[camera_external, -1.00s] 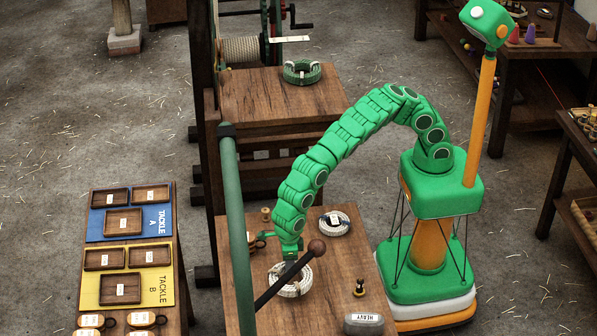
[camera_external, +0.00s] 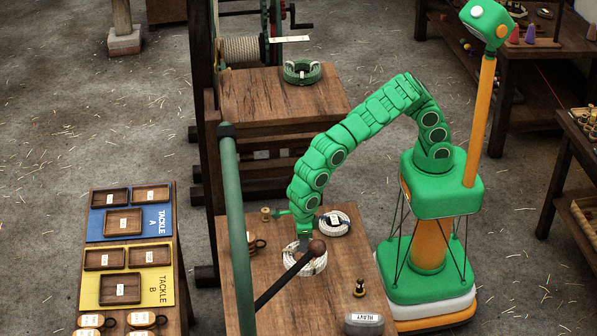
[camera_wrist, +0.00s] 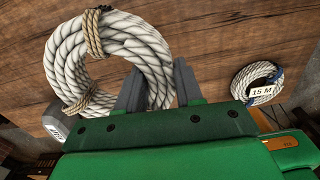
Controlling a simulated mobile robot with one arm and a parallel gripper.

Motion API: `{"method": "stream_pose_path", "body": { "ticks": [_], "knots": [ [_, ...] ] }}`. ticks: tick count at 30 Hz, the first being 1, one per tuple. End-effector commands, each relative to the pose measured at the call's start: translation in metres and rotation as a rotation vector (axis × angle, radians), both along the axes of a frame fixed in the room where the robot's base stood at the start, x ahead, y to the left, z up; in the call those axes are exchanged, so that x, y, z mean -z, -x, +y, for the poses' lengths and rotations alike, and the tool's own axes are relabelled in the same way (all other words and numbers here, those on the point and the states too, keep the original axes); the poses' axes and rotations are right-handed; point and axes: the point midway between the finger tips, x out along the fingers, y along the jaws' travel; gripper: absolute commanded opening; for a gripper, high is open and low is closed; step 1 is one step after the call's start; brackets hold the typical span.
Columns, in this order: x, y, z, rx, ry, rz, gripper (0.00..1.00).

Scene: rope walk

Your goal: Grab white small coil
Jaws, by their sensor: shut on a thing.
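A white rope coil with tan lashings (camera_external: 317,267) is at the middle of the wooden bench, partly hidden by my gripper and a dark lever. It fills the upper left of the wrist view (camera_wrist: 75,75). My gripper (camera_wrist: 160,82) is shut on one side of its ring, a jaw on each side of the rope. My gripper also shows in the external view (camera_external: 304,242). A second white coil (camera_external: 325,229), with a blue tie and a "15 M" label, lies just behind it; it looks smaller, at the right of the wrist view (camera_wrist: 262,98). I cannot tell whether the held coil is clear of the bench.
A dark lever with a brown knob (camera_external: 317,247) crosses in front of the held coil. A green post (camera_external: 234,220) stands at the bench's left. A small brass-and-black piece (camera_external: 360,288) and a grey "HEAVY" block (camera_external: 363,324) are at the front right. A green coil (camera_external: 302,72) sits behind.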

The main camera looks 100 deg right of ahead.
Motion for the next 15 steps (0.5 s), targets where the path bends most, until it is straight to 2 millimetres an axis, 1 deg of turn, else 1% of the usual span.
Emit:
{"method": "stream_pose_path", "body": {
  "ticks": [3,15],
  "knots": [
    [-0.008,0.008,-0.005,0.001,-0.001,-0.008,0.0],
    [-0.025,0.044,-0.026,0.001,-0.001,-0.003,0.0]
  ]
}}
